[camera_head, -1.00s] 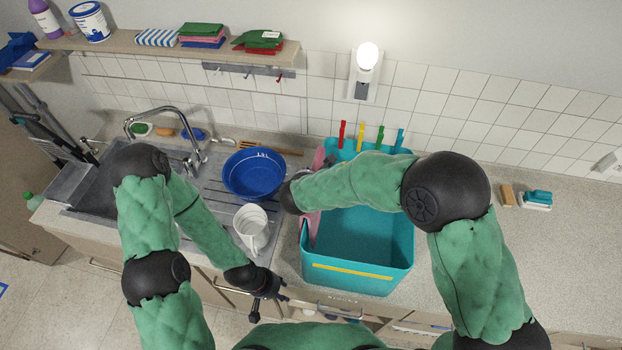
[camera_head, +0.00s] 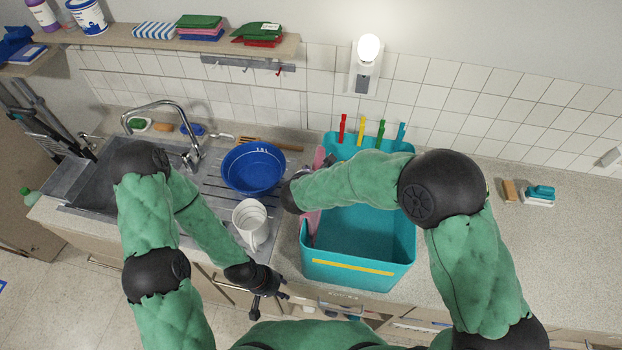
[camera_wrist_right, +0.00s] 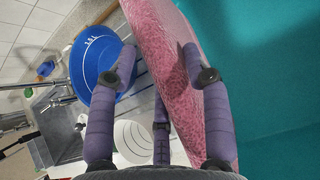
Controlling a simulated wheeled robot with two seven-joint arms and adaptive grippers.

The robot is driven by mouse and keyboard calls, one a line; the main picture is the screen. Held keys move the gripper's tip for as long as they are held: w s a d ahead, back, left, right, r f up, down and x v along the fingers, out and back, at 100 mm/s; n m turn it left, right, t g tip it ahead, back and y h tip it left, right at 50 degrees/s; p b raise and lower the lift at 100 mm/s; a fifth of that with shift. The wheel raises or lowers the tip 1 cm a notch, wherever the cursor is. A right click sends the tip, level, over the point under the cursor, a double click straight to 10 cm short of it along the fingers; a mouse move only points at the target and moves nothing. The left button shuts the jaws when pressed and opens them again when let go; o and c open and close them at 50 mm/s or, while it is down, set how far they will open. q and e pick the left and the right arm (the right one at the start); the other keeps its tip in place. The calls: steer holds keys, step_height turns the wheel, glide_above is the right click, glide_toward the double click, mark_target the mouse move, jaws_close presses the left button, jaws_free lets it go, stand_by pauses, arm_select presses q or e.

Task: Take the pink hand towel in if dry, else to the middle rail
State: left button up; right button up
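The pink hand towel (camera_head: 311,226) hangs over the left rim of the teal crate (camera_head: 392,240), partly hidden by my right forearm. In the right wrist view the towel (camera_wrist_right: 182,75) fills the middle. My right gripper (camera_wrist_right: 158,62) has its fingers spread, with the towel's edge between them; I cannot tell whether they touch it. In the head view that gripper is hidden behind my arm. My left gripper (camera_head: 270,300) is open and empty, low in front of the counter. No rail shows clearly, and the towel's dryness cannot be told by sight.
A blue basin (camera_head: 253,168) and a white jug (camera_head: 250,224) stand on the drainer left of the crate. Red, yellow, green and blue pegs (camera_head: 361,132) stand along its back rim. A shelf (camera_head: 150,43) holds folded cloths. The counter is mostly clear at right.

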steer(key=shift+o, duration=1.1)
steer(key=v, duration=1.2)
